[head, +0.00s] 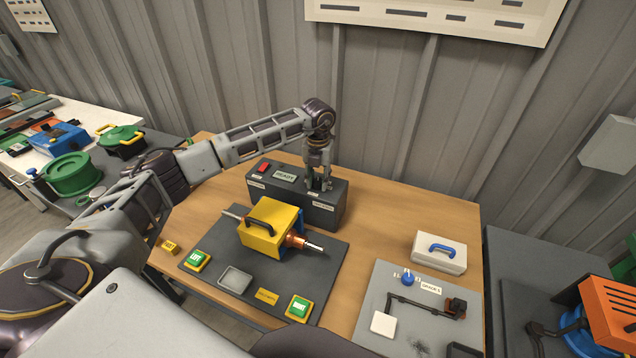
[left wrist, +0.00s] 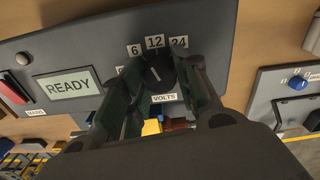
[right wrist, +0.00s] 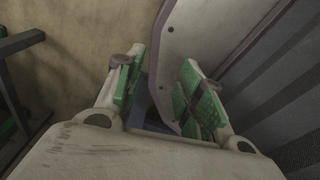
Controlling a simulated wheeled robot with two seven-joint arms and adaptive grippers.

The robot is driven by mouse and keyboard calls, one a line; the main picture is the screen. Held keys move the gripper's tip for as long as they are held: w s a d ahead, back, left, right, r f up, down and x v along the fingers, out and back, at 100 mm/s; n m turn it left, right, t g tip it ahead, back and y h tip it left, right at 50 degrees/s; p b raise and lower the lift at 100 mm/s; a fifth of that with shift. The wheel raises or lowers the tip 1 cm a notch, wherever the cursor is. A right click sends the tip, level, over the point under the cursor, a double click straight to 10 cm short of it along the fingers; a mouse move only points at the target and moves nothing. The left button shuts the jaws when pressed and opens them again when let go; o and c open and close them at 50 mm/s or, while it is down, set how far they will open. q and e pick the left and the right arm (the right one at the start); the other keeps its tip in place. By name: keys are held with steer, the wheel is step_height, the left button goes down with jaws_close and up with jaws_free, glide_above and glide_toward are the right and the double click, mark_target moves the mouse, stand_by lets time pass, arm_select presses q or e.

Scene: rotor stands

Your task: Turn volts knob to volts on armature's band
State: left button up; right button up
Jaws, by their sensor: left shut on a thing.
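The volts knob (left wrist: 154,75) is dark with a pale pointer line. It sits under the labels 6, 12 and 24 on the grey control box (head: 265,188), and the line points roughly at 12. My left gripper (head: 319,187) reaches down onto the box top and is shut on the knob, one finger on each side. The armature (head: 298,241) shows a copper-coloured end and a steel shaft, sticking out of a yellow housing (head: 262,222) with a black handle. I cannot make out a voltage marking on its band. My right gripper (right wrist: 158,90) is open, with nothing held between its fingers.
The box display (head: 285,175) reads READY, beside a red switch (head: 263,168). The dark plate (head: 218,250) carries green buttons and a grey tray (head: 235,280). A white case (head: 438,253) and a grey panel (head: 380,285) with a blue knob stand right.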

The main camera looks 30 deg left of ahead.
mark_target(318, 180)
arm_select(q)
steer(key=shift+m+b, duration=0.55)
steer(key=shift+m, duration=0.65)
steer(key=m+b, duration=0.2)
steer(key=m, duration=0.2)
steer(key=shift+m, duration=0.3)
steer(key=m+b, duration=0.1)
steer(key=m, duration=0.2)
steer(key=shift+m, duration=0.4)
steer(key=m+b, duration=0.1)
steer(key=m, duration=0.2)
steer(key=shift+m+b, duration=0.3)
steer(key=shift+m, duration=0.4)
steer(key=shift+r+m, duration=0.1)
steer(key=shift+m, duration=0.9)
steer(key=o, duration=1)
steer(key=shift+r, duration=0.65)
step_height(318, 180, up, 11)
steer(key=shift+f, duration=0.2)
arm_select(e)
steer(key=w+d+f, duration=0.1)
steer(key=d+f, duration=0.3)
steer(key=f, duration=0.2)
steer(key=shift+w+d+f, duration=0.2)
steer(key=shift+w, duration=0.2)
